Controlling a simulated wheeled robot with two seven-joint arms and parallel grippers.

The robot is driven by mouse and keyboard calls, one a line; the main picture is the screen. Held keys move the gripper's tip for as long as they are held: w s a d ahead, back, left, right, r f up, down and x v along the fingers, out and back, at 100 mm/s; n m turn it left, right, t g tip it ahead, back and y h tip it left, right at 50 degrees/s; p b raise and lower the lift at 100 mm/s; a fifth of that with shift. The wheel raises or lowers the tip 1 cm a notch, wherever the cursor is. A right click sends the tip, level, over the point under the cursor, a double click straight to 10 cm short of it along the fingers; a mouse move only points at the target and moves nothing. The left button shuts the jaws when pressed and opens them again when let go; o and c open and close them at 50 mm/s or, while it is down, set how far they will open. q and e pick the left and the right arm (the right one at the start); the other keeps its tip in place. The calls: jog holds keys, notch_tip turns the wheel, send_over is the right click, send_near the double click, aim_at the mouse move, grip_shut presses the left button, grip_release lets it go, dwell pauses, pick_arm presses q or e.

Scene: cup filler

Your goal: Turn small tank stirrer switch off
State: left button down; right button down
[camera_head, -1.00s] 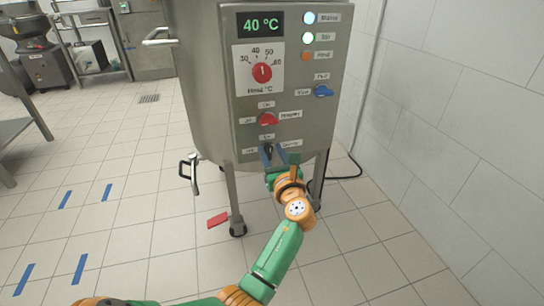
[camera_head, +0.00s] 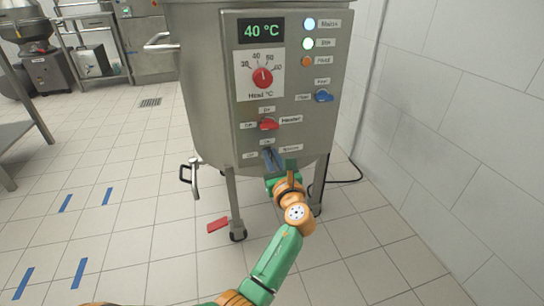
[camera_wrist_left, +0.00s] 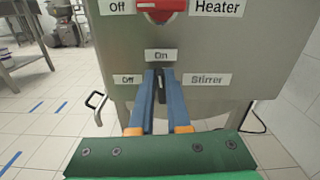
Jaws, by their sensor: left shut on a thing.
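The steel tank (camera_head: 205,90) carries a control panel with the black stirrer switch (camera_wrist_left: 161,88) at its bottom. The switch sits below the On label (camera_wrist_left: 162,55) and beside the Off (camera_wrist_left: 128,79) and Stirrer (camera_wrist_left: 206,79) labels. My left gripper (camera_head: 271,158) is at the switch; in the left wrist view its two blue fingers (camera_wrist_left: 161,82) are shut on it, one on each side. The fingers hide most of the switch, which seems to point up toward On. My right gripper is not in view.
The red heater switch (camera_head: 268,124) is just above my fingers. A blue switch (camera_head: 323,96) and the red heat dial (camera_head: 262,78) are higher on the panel. A wall (camera_head: 450,130) stands at right. A red object (camera_head: 217,224) lies on the floor by a tank leg.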

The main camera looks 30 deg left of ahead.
pick_arm(q)
jog(key=n, duration=0.4)
jog(key=shift+s+a+f, duration=0.15)
jog(key=shift+s+a, duration=0.05)
jog(key=shift+s, duration=0.05)
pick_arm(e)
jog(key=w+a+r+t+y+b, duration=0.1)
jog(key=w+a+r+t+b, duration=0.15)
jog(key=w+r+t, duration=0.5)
pick_arm(q)
jog(key=n, duration=0.3)
jog(key=f+n, duration=0.1)
jog(key=n, duration=0.6)
jog(key=shift+s+a+f+n+b, duration=0.25)
jog(key=shift+s+a+n+b, duration=0.05)
jog(key=shift+s, duration=0.05)
jog(key=shift+f+n+b, duration=0.15)
jog(key=shift+n+b, duration=0.4)
jog(key=shift+n, duration=0.55)
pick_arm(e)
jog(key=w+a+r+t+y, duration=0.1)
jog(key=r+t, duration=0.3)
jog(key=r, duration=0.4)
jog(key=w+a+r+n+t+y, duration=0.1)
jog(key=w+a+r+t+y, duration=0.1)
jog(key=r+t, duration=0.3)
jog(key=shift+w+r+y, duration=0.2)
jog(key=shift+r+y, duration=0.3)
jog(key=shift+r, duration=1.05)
